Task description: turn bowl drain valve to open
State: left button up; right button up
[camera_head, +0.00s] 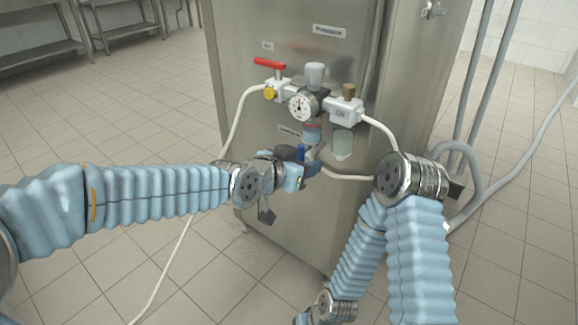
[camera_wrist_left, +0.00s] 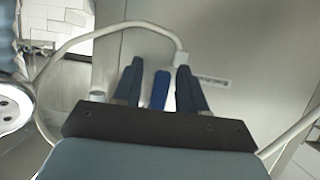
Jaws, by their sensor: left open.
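The blue drain valve handle (camera_head: 301,153) sits under the filter bowl (camera_head: 312,132) on the front of the steel cabinet. My left gripper (camera_head: 304,161) is at the handle, coming in from the left. In the left wrist view, the dark blue fingers of my left gripper (camera_wrist_left: 158,74) are open, one on each side of the blue handle (camera_wrist_left: 160,90). A narrow gap shows on either side of it, and I see no clear grip. My gripper hides part of the valve in the head view.
A red lever (camera_head: 269,63), a pressure gauge (camera_head: 302,106) and a second bowl (camera_head: 342,143) are close above and beside the valve. White hoses (camera_head: 235,125) run around the unit. Grey pipes (camera_head: 484,75) stand at right.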

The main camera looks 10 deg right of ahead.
pick_arm(q)
jog(key=p+v, duration=0.4)
jog(key=v, duration=0.9)
jog(key=shift+f, duration=0.1)
jog(key=w+a+f+n+g+y+p, duration=0.1)
jog(key=a+f+n+p, duration=0.25)
jog(key=f, duration=0.45)
jog(key=w+a+f+n+g+y+p, duration=0.1)
jog(key=w+a+f+n+y+p, duration=0.2)
jog(key=f, duration=0.4)
jog(key=s+a+f+n+g+y+p, duration=0.1)
jog(key=s+a+f+n+g+p, duration=0.1)
jog(key=s+a+f, duration=0.4)
jog(key=s+a+f+n+g+y+p, duration=0.1)
jog(key=s+a+f+n+g, duration=0.2)
jog(key=s+a+f, duration=0.3)
jog(key=s+f, duration=0.4)
jog(key=f, duration=0.3)
jog(key=shift+a+f+y+p, duration=0.15)
jog(key=shift+f+y+p, duration=0.15)
jog(key=shift+f+p, duration=0.1)
